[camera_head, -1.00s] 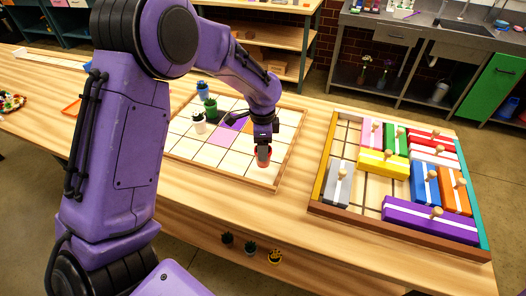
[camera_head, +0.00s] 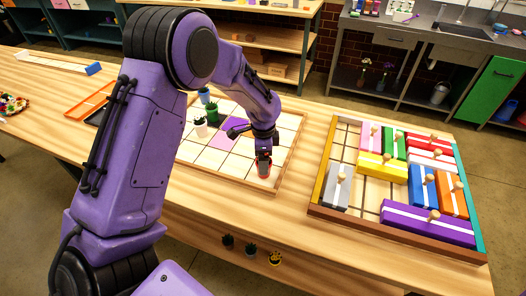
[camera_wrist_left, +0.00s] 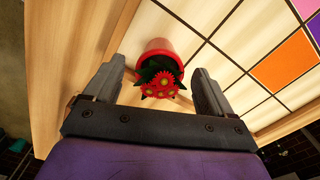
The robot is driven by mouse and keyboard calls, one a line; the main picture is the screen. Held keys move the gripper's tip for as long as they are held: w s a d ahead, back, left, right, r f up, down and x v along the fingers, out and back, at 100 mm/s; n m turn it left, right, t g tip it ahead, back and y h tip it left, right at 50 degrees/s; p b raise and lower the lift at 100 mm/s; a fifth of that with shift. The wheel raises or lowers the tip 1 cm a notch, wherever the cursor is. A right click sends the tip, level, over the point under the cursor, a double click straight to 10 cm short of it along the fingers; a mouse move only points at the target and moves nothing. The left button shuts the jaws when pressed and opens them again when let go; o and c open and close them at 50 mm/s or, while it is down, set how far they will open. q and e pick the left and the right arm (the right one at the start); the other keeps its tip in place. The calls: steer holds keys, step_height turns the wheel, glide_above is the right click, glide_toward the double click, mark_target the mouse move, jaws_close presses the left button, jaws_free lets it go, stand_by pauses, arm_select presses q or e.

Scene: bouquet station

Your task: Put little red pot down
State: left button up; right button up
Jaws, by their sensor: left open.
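The little red pot (camera_wrist_left: 159,46) holds red flowers with green leaves. In the left wrist view it stands on the pale gridded board (camera_wrist_left: 190,14), between and beyond my left gripper's (camera_wrist_left: 160,82) spread fingers. The fingers are apart from the pot on both sides. In the head view my left gripper (camera_head: 263,166) hangs over the board's near right part, and a bit of the red pot (camera_head: 263,171) shows below it. The gripper hides most of the pot there. My right gripper is not in view.
White (camera_head: 201,127), green (camera_head: 212,112) and blue (camera_head: 204,95) pots stand on the gridded board's left side. A wooden frame (camera_head: 289,150) edges the board. A tray of coloured blocks (camera_head: 400,236) lies to the right. Small dark and yellow pots show below the table edge.

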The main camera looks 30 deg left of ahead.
arm_select(q)
step_height(320, 180, up, 12)
steer(key=b, duration=0.2)
